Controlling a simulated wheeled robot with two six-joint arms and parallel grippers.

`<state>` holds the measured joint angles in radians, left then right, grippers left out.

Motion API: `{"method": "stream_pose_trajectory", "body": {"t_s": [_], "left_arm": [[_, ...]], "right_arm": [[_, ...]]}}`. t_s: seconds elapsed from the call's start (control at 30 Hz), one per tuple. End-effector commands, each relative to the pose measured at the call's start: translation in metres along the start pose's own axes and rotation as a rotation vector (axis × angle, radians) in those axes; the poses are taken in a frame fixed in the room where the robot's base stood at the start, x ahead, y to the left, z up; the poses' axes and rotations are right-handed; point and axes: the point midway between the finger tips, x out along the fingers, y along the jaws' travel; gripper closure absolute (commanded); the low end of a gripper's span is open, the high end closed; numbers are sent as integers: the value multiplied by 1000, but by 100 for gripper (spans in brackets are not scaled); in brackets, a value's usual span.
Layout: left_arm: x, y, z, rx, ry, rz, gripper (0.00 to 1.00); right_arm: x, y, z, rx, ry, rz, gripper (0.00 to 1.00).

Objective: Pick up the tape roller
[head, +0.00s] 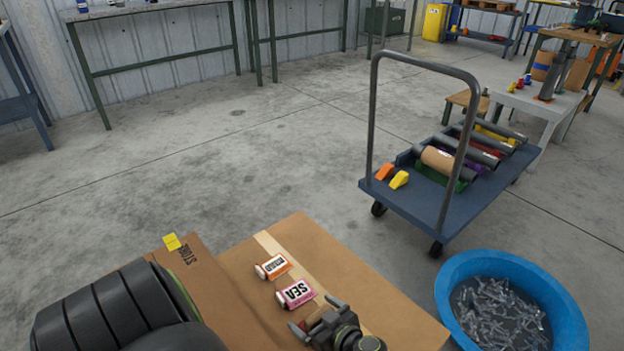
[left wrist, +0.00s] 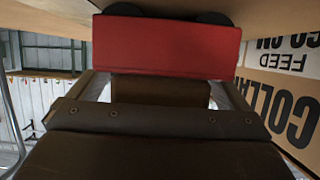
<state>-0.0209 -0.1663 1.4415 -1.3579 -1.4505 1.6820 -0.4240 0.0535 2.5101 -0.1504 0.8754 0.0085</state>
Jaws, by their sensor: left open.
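My left gripper (head: 312,313) is over the brown cardboard box at the bottom of the head view, its two fingers apart. I cannot tell whether the fingers touch anything. My right gripper is not in view.
On the cardboard box (head: 355,265) lie an orange-and-white labelled item (head: 273,267) and a pink SEA item (head: 295,294), left of my gripper. A blue tub (head: 566,300) of metal parts stands at right. A blue cart (head: 420,212) stands behind. The floor at left is clear.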

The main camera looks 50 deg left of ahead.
Motion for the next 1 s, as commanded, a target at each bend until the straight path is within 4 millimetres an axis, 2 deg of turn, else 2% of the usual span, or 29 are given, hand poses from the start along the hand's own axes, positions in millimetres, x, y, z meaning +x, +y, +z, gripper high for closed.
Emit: {"method": "stream_pose_trajectory", "body": {"t_s": [0.23, 0.6, 0.87, 1.0], "left_arm": [[-1, -1, 1, 0, -1, -1, 2], [0, -1, 1, 0, 0, -1, 49], [-1, 0, -1, -1, 1, 0, 49], [-4, 0, -8, -2, 1, 0, 49]], "right_arm": [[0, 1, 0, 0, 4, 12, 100], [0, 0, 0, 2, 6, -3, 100], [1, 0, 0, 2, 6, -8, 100], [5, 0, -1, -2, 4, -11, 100]]}}
